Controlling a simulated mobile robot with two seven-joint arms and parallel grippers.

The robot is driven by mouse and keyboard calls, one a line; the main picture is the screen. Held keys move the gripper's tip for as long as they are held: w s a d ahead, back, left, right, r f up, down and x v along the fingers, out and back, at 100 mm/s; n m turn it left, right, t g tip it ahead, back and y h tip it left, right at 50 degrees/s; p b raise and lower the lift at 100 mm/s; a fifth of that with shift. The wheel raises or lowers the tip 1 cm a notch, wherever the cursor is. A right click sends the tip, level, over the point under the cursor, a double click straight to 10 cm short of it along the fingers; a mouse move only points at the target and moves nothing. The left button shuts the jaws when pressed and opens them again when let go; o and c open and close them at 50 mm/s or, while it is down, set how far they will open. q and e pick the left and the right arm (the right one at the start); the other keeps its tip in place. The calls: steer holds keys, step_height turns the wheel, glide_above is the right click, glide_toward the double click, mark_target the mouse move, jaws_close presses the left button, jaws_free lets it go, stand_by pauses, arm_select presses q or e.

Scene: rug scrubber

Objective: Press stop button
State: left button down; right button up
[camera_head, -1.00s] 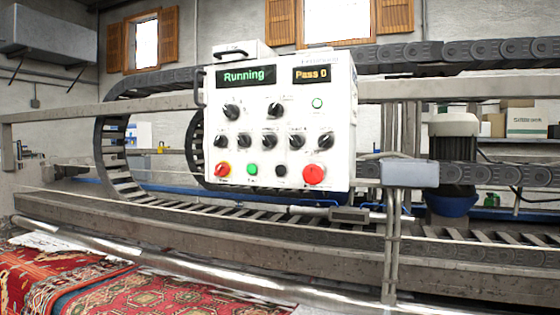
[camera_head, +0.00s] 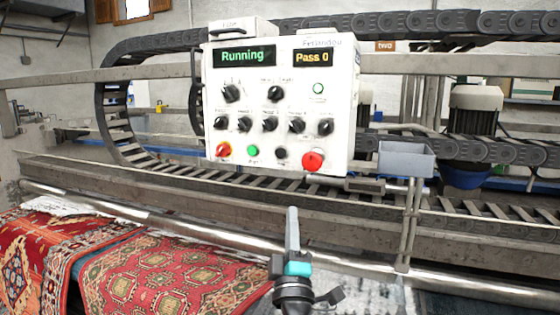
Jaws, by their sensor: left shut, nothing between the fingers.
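The white control panel (camera_head: 341,120) stands in the upper middle of the head view. Its displays read "Running" and "Pass 0". The small labels are too blurred to read, so I cannot read which is marked stop. My left gripper (camera_head: 292,211) is shut and empty, pointing up. In the picture it is below and slightly left of the red button, apart from it. My right gripper is out of view.
A metal rail (camera_head: 150,220) and a slatted conveyor run across below the panel. Red patterned rugs (camera_head: 160,280) lie at lower left. A grey box on a post (camera_head: 407,160) stands right of the panel. Black cable chains (camera_head: 115,120) loop around it.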

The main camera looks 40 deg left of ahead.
arm_select(q)
steer(key=s+a+r+n+g+y+p, duration=0.1)
steer(key=s+a+r+n+g+y, duration=0.2)
steer(key=r+n, duration=0.4)
step_height(320, 180, up, 3)
steer(key=shift+s+a+r+n+g+y+p, duration=0.2)
steer(key=shift+s+n+g+y+p, duration=0.15)
steer(key=shift+s+y, duration=0.65)
steer(key=shift+s, duration=0.15)
